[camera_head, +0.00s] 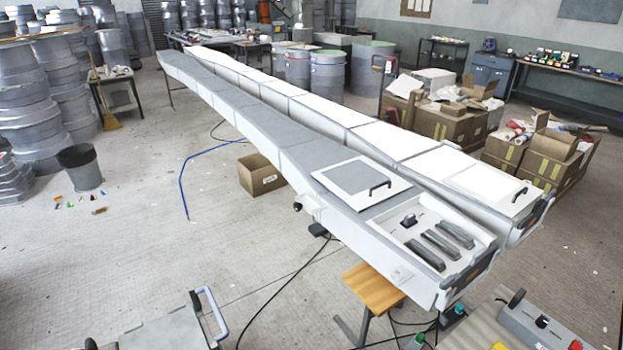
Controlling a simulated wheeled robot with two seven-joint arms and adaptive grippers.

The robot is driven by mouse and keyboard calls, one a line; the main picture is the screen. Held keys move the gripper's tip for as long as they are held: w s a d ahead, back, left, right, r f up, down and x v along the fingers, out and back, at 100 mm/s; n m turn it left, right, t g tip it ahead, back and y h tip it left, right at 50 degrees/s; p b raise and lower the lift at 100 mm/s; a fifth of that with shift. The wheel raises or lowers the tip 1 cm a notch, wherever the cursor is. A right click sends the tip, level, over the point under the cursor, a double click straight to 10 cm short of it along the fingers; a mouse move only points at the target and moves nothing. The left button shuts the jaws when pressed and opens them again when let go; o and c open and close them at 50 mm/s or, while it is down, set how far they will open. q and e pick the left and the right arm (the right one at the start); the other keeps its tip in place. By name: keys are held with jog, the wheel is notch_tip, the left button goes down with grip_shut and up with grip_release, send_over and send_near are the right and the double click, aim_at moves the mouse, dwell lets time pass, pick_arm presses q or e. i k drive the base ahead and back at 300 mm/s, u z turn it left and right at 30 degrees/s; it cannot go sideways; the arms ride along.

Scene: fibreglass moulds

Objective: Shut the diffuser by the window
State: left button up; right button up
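Two long, narrow white-and-grey bodies, like moulds, lie side by side, running from the back left to the front right. The nearer body (247,113) has an uncovered compartment (441,239) at its front end, with several dark grey parts in it. A square panel (355,176) with a black handle (380,187) lies just behind that compartment. The farther body (357,128) has a similar panel (482,182) with a black handle near its front end. I cannot tell which part is the diffuser, and no window shows. Neither of my grippers is in view.
Open cardboard boxes (447,123) crowd the right side. A small wooden-topped stool (374,289) and black cables stand below the near end. A grey box (545,330) is at the bottom right.

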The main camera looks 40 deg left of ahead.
aim_at(360, 182)
jog(key=u, duration=1.05)
jog(key=i, duration=0.95)
jog(key=u, duration=0.65)
